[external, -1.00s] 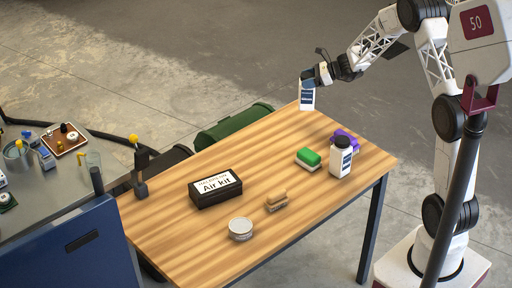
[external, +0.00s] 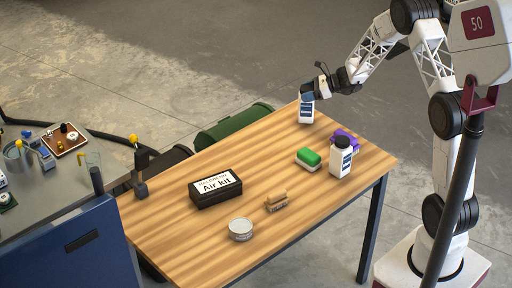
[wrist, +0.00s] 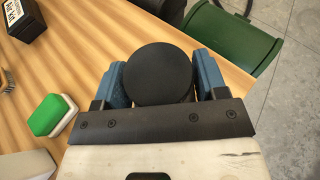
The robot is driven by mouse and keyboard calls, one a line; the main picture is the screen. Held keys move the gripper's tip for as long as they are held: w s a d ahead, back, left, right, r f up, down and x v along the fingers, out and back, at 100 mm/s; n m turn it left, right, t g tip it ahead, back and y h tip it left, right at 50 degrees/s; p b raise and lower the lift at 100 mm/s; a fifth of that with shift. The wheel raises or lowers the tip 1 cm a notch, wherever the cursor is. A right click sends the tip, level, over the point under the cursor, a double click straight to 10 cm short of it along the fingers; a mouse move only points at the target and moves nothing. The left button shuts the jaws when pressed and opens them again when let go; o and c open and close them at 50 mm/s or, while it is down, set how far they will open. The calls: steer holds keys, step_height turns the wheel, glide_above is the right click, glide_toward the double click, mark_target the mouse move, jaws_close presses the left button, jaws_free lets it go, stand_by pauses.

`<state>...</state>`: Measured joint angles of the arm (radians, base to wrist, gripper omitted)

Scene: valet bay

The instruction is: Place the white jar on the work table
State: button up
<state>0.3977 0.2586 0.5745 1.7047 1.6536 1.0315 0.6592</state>
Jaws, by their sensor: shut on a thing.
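The white jar (external: 306,115), with a dark blue label, is upright in my gripper (external: 308,94) at the far corner of the work table (external: 170,235). Its base appears at or just above the wood; I cannot tell if it touches. In the wrist view its round black lid (wrist: 160,73) sits between the two blue fingers of my gripper (wrist: 161,82), which are shut on it. The lid hides the jar's body there.
A black Air kit box (external: 215,189), a brush (external: 276,203) and a round tin (external: 240,229) lie nearer. A green bin (external: 235,126) is beyond the table edge.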

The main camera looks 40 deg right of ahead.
steer(key=shift+f, duration=0.65)
steer(key=o, duration=1.6)
steer(key=shift+o, duration=0.2)
steer(key=shift+s+d+r, duration=0.1)
steer(key=shift+d+r, duration=0.05)
steer(key=shift+r, duration=0.05)
steer(key=v, duration=1.1)
steer(key=shift+s+d+r, duration=0.2)
steer(key=shift+s, duration=0.05)
